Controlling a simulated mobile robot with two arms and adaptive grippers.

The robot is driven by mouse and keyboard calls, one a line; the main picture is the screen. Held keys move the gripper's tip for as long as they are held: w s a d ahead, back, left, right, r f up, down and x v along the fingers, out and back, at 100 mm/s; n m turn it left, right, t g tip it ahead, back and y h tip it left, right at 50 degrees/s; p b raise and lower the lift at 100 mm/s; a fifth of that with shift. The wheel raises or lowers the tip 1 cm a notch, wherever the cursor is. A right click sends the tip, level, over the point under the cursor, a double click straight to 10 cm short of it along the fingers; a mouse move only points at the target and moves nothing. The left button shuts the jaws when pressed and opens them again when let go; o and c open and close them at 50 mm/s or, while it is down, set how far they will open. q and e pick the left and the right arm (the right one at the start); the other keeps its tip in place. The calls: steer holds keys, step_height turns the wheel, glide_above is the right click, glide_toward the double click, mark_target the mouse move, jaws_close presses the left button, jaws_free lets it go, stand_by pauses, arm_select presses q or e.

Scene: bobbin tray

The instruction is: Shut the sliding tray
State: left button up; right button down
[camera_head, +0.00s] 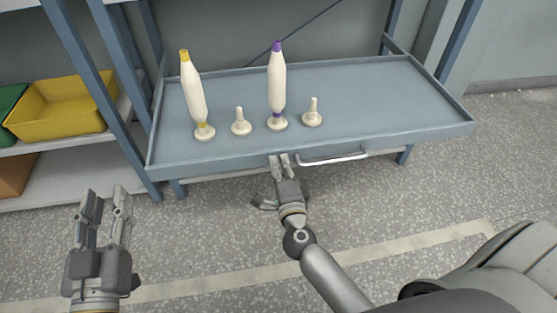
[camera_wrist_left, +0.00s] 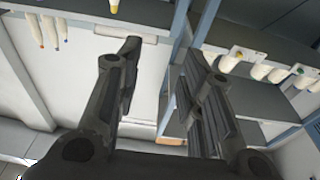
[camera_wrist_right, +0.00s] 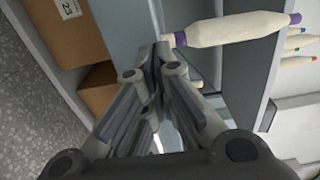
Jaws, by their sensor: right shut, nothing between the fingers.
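The blue-grey sliding tray (camera_head: 390,95) extends out of the shelf frame in the head view, with a pale bar handle (camera_head: 333,158) on its front face. Two white bobbins stand upright on it, one with yellow ends (camera_head: 194,90) and one with purple ends (camera_head: 277,80). Two short pegs (camera_head: 241,124) (camera_head: 312,115) on it are empty. My right gripper (camera_head: 279,160) is shut and empty at the tray's front face, just left of the handle; I cannot tell if it touches. It also shows in the right wrist view (camera_wrist_right: 158,55). My left gripper (camera_head: 106,200) is open and empty, left of the tray.
A yellow bin (camera_head: 60,105) and a green bin (camera_head: 10,105) sit on the shelf at the left, with a brown box (camera_head: 15,172) below. Blue posts (camera_head: 95,90) stand beside the tray. The speckled floor (camera_head: 200,225) in front is clear.

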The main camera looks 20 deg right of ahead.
arm_select(q)
steer(key=shift+s+d+r+t, duration=0.1)
steer(key=shift+r+t, duration=0.3)
steer(key=shift+r, duration=0.25)
arm_select(e)
steer(key=shift+x, duration=0.8)
